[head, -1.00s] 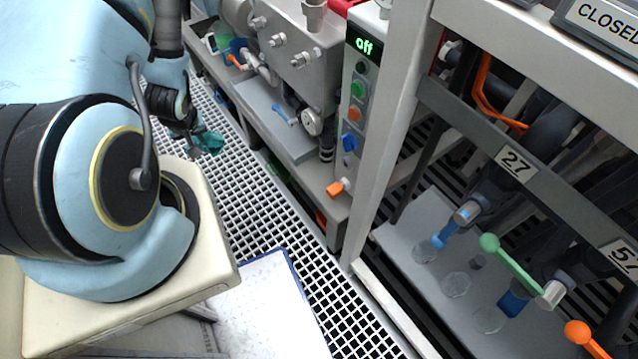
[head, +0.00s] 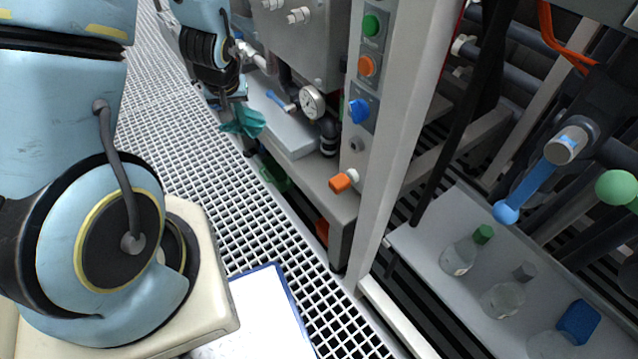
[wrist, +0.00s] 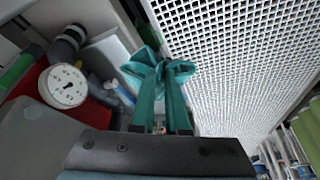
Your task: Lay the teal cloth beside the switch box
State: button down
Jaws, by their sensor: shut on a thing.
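The teal cloth (head: 244,122) is bunched and hangs from my gripper (head: 230,100), beside the edge of the low grey bench. In the wrist view the cloth (wrist: 158,70) is folded over and around the fingertips (wrist: 162,122), partly hiding them. My gripper is shut on it, above the grating floor. A narrow upright panel (head: 353,132) carries a green button, an orange button and a blue knob; it looks like the switch box, though I cannot be sure. It stands to the right of the cloth, apart from it.
A pressure gauge (head: 312,102) and a blue-handled valve (head: 281,102) are at the low bench (head: 290,135). An orange-handled valve (head: 342,182) juts out below the panel. Several bottles stand on a shelf (head: 440,237) at right. The white grating floor (head: 165,110) is open on the left.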

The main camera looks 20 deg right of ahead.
jog(key=s+d+f+m+h+b, duration=0.15)
jog(key=s+f+b, duration=0.35)
jog(key=b, duration=0.6)
jog(key=s+d+f+m+g+b, duration=0.1)
jog(key=s+d+f+m+b, duration=0.15)
jog(key=s+b, duration=0.65)
jog(key=s+d+f+m+b, duration=0.15)
jog(key=s+f+b, duration=0.3)
jog(key=b, duration=0.85)
jog(key=w+d+p, duration=0.4)
jog(key=w+p, duration=0.1)
jog(key=p, duration=1)
jog(key=shift+w+d, duration=0.2)
jog(key=shift+d, duration=0.05)
jog(key=p, duration=0.2)
jog(key=shift+d+p, duration=0.1)
jog(key=shift+p, duration=0.3)
jog(key=shift+w+d+f, duration=0.65)
jog(key=shift+w+d, duration=0.7)
jog(key=shift+w, duration=0.1)
jog(key=shift+w+d+f, duration=0.7)
jog(key=shift+w+d, duration=0.7)
jog(key=shift+w, duration=0.1)
jog(key=shift+w+d+f, duration=0.65)
jog(key=shift+w+d, duration=0.7)
jog(key=shift+w, duration=0.1)
